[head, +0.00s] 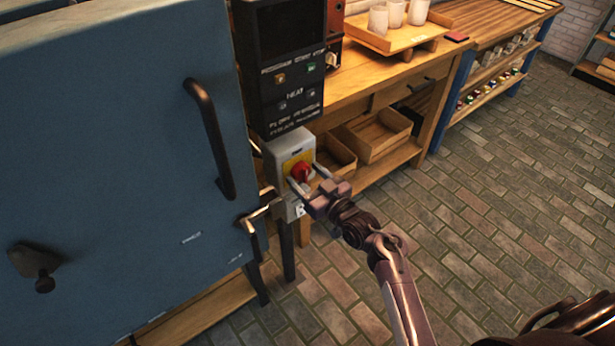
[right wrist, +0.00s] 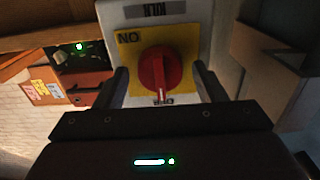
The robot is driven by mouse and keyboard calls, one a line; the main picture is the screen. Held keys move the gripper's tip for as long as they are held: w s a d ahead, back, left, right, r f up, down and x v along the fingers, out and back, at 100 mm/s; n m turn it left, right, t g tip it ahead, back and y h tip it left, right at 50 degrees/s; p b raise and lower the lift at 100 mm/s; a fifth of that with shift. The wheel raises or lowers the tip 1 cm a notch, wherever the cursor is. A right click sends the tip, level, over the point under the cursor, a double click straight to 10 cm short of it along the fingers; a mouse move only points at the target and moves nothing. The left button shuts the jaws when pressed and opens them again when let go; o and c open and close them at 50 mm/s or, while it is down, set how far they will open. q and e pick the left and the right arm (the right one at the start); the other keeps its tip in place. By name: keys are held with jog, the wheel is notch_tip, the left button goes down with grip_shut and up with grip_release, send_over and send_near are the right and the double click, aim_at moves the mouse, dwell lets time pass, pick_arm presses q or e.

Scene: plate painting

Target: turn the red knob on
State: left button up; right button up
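The red knob (head: 300,172) sits on a yellow plate on a grey switch box (head: 291,149) beside the blue kiln door. In the right wrist view the red knob (right wrist: 160,72) fills the middle of the yellow plate (right wrist: 190,45); its white mark points down in the picture, and letters reading "NO" stand at the upper left. My right gripper (head: 306,178) is at the box, its fingers apart on either side of the knob. In the right wrist view a gap shows between the knob and each finger of the right gripper (right wrist: 160,82). My left gripper is not in view.
The blue kiln door (head: 110,150) with a dark handle (head: 210,140) fills the left. A black control panel (head: 290,75) is above the box. A wooden workbench (head: 365,80) with trays stands behind. The brick floor (head: 500,180) at right is clear.

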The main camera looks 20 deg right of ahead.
jog(key=c, duration=0.8)
jog(key=shift+c, duration=0.2)
jog(key=m+p, duration=0.3)
jog(key=shift+r+m, duration=0.2)
jog(key=shift+m, duration=0.1)
jog(key=m+p, duration=0.3)
jog(key=m, duration=0.2)
jog(key=shift+m, duration=0.3)
jog(key=m+p, duration=0.2)
jog(key=m, duration=0.2)
jog(key=m+p, duration=0.2)
jog(key=m, duration=0.2)
jog(key=shift+f+m, duration=0.15)
jog(key=shift+m, duration=0.15)
